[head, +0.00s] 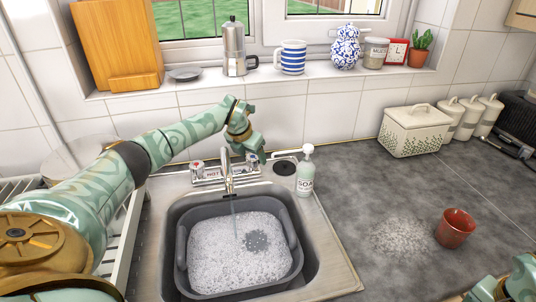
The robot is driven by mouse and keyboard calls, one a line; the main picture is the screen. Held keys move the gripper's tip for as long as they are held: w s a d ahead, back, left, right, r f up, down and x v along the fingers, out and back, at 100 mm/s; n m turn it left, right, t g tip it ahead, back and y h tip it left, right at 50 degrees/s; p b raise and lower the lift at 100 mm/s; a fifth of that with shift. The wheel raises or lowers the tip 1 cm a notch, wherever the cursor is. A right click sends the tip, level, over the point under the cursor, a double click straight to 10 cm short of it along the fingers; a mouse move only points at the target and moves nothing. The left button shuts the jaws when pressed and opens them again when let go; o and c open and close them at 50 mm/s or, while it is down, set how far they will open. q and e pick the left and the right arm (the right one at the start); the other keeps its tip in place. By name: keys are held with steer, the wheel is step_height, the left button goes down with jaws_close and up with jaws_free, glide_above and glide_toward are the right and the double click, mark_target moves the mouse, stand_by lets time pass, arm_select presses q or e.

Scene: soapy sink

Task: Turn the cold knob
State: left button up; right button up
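The tap (228,172) stands at the back of the sink, and a thin stream of water runs from it. The hot knob (197,166) with a red mark is left of the spout. The cold knob (252,158) is right of the spout and partly hidden by my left gripper (248,150). That gripper points down right over the cold knob; its fingers are too small and overlapped to show whether they grip it. My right gripper (505,286) shows only in part at the bottom right corner, away from the sink.
A grey basin (184,262) of suds sits in the sink. A soap bottle (305,172) stands close right of the cold knob. A red cup (454,228) and spilled suds (398,238) are on the counter. A bread bin (413,131) stands at the back right.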

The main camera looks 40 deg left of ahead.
arm_select(q)
steer(key=p+v, duration=0.2)
steer(key=v, duration=1)
steer(key=shift+p, duration=0.35)
arm_select(e)
step_height(320, 180, up, 3)
steer(key=shift+r, duration=0.15)
